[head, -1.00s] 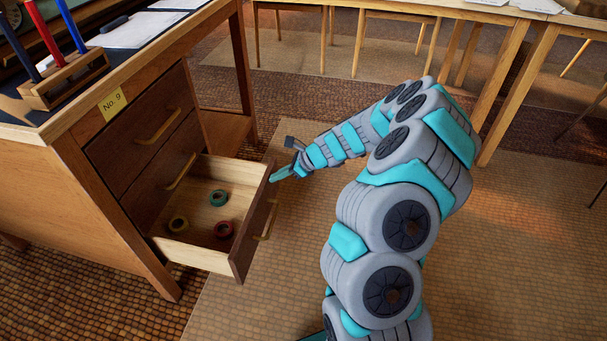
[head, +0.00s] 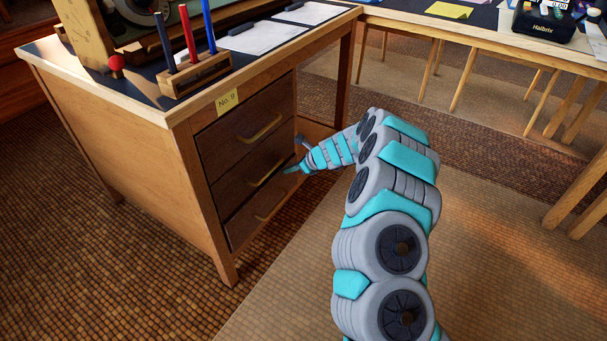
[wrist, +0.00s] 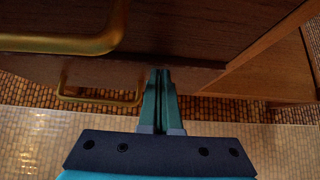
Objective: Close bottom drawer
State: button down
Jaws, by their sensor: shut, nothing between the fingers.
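The bottom drawer (head: 258,212) of the wooden desk sits in line with the two drawers above it, its front looking flush or nearly so. Its inside is hidden. Its brass handle (head: 270,206) also shows in the wrist view (wrist: 100,97). My gripper (head: 291,170) is at the right part of the drawer fronts, near the top of the bottom drawer. In the wrist view my gripper (wrist: 160,72) has its fingers together with nothing between them, tips at or very near the bottom drawer's front. I cannot tell if they touch.
The middle drawer (head: 245,172) and top drawer (head: 243,127) are shut. The desk top holds a wooden pen rack (head: 193,76) and papers (head: 263,37). A second table (head: 455,34) stands at the back right.

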jog(key=shift+w+a, duration=0.4)
jog(key=shift+a, duration=0.2)
jog(key=shift+w+r, duration=0.1)
jog(key=shift+r, duration=0.05)
jog(key=s+d+r+p, duration=0.1)
jog(key=s+d+r, duration=0.5)
jog(key=d, duration=0.3)
jog(key=shift+s+d+r, duration=0.2)
jog(key=shift+s+d, duration=0.1)
jog(key=shift+s, duration=0.1)
